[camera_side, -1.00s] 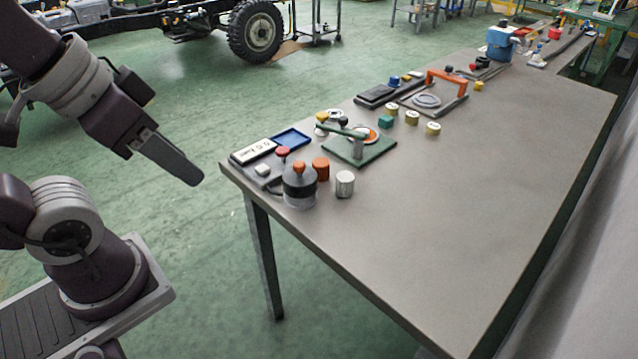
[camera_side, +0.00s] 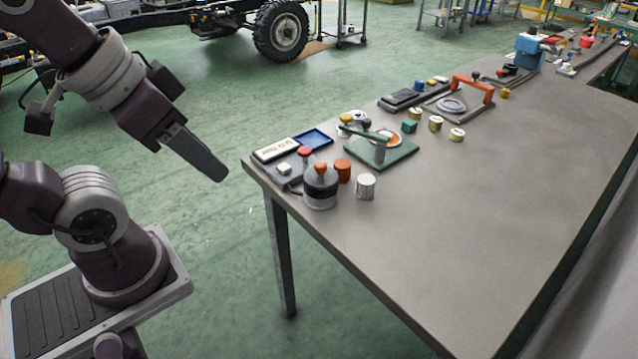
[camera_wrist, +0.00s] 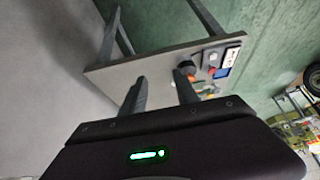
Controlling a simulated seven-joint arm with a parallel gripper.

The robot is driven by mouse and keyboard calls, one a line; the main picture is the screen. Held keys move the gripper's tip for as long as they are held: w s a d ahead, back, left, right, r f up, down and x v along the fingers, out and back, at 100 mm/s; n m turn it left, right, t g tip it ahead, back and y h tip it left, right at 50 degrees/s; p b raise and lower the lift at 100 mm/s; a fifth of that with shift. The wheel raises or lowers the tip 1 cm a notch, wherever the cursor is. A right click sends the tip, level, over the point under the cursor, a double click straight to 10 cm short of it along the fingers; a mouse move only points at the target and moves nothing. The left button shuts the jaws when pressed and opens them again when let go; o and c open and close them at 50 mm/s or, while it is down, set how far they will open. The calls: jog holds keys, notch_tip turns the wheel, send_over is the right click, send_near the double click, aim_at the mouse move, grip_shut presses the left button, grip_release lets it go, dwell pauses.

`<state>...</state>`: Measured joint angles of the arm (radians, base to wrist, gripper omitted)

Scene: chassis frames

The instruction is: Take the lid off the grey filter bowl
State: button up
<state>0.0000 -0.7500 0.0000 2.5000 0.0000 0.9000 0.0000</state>
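The grey filter bowl (camera_side: 321,202) stands upright near the table's near left corner in the side view. Its dark domed lid (camera_side: 319,182) sits on it, topped by an orange knob (camera_side: 320,168). In the wrist view the lid's orange knob and dark body (camera_wrist: 187,68) show small, partly hidden behind a finger. My gripper (camera_side: 223,174) is in the air left of the table edge, apart from the bowl. In the wrist view my gripper (camera_wrist: 160,80) has its two fingers spread with nothing between them.
An orange cylinder (camera_side: 343,171) and a ribbed pale cylinder (camera_side: 366,187) stand close to the bowl's right. A grey box with a red button (camera_side: 304,151) is behind it. A green plate with a handle (camera_side: 382,152) lies beyond. The table's front right (camera_side: 450,230) is clear.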

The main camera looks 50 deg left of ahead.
jog(key=shift+o, duration=0.4)
jog(key=o, duration=1.3)
jog(key=shift+c, duration=0.2)
jog(key=n+g, duration=0.6)
jog(key=n, duration=0.9)
send_over(320, 175)
jog(key=f, duration=1.6)
jog(key=shift+w+f, duration=0.25)
jog(key=shift+w, duration=0.15)
jog(key=f, duration=0.7)
jog(key=shift+s+a+f, duration=0.15)
jog(key=shift+a+f, duration=0.05)
jog(key=shift+a, duration=0.05)
